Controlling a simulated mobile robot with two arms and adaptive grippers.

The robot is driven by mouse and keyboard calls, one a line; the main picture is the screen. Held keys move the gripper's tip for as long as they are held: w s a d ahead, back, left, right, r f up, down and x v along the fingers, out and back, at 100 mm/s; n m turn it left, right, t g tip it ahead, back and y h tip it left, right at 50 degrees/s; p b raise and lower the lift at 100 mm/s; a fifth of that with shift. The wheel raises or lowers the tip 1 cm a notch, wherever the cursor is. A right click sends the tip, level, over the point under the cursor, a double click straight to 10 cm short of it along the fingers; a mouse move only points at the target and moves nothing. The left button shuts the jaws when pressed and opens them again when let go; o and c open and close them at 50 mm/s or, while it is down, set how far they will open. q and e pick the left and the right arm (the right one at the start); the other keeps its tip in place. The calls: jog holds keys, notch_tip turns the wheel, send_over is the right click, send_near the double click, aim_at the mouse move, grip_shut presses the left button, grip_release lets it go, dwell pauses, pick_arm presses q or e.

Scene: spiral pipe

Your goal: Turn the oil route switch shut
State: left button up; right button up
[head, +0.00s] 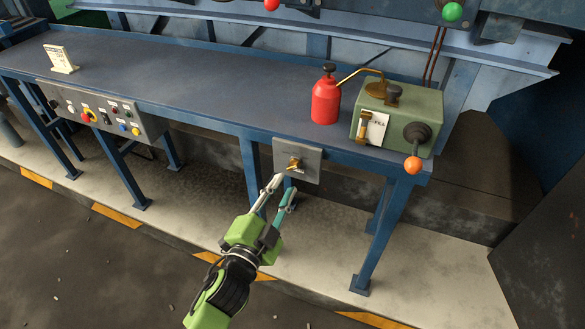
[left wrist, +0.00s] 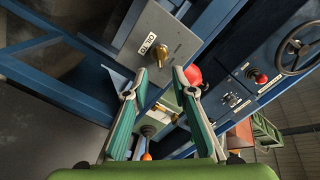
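The oil route switch (head: 294,164) is a small brass knob on a square grey plate (head: 310,170) on the front of the blue bench. In the left wrist view the knob (left wrist: 160,55) is just beyond the fingertips, roughly centred between them, and a white label reading "OIL" with more lettering sits beside it. My left gripper (head: 284,186) is below and in front of the plate, pointing up at it. In the left wrist view its two fingers (left wrist: 160,74) are spread with nothing between them. They look apart from the knob. My right gripper is not in view.
On the bench (head: 190,80) stand a red oil can (head: 326,100) and a green box (head: 400,115) with an orange-knobbed crank. A button panel (head: 100,110) hangs at the left front. Blue legs flank the switch. The floor in front is clear.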

aim_at(294, 169)
pick_arm(q)
jog(key=x, duration=0.7)
grip_shut()
